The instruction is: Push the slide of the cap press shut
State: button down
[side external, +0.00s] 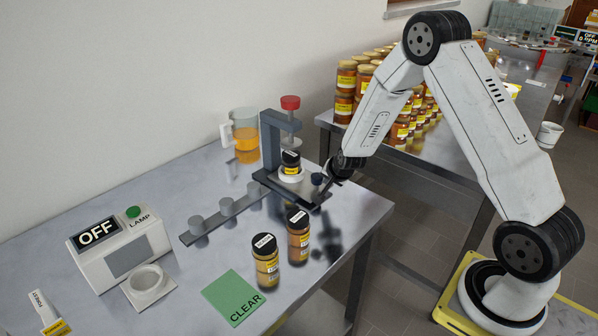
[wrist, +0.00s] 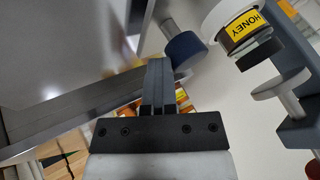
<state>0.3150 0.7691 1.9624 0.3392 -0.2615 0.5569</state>
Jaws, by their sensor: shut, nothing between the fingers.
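The cap press (side external: 270,140) is a dark grey frame with a red knob on top, standing near the table's right edge. Its slide (side external: 300,193) lies low at the front and carries a small dark-lidded honey jar (side external: 291,168) in a white holder. The jar also shows in the wrist view (wrist: 243,24), beside the press's pale round pad (wrist: 279,88). A dark blue knob (side external: 317,180) stands at the slide's outer end. My gripper (side external: 337,180) is shut and empty, just right of this knob. In the wrist view its fingertips are close to the knob (wrist: 185,48); contact is unclear.
Two honey jars (side external: 267,262) stand in front of the press. A rail with grey pegs (side external: 227,208) runs to its left, and a jug (side external: 245,130) stands behind. An OFF lamp box (side external: 120,245) and green CLEAR mat (side external: 234,298) are further left and front.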

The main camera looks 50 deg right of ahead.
jog(key=shift+w+r, duration=0.1)
jog(key=shift+w, duration=0.05)
jog(key=shift+s+d, duration=0.2)
jog(key=shift+s, duration=0.7)
jog(key=shift+s+d+f, duration=0.1)
jog(key=shift+s+d, duration=0.05)
jog(key=shift+s, duration=0.45)
jog(key=shift+s+d+f, duration=0.1)
jog(key=shift+s, duration=0.5)
jog(key=v, duration=1)
jog(key=s+a+r+n+g+y, duration=0.1)
jog(key=s+a+n+g, duration=0.1)
jog(key=s+a+n, duration=0.3)
jog(key=s+a+r+n+g+y, duration=0.2)
jog(key=s+a+n, duration=0.3)
jog(key=a+n, duration=0.4)
jog(key=shift+s+a, duration=0.3)
jog(key=shift+a, duration=0.4)
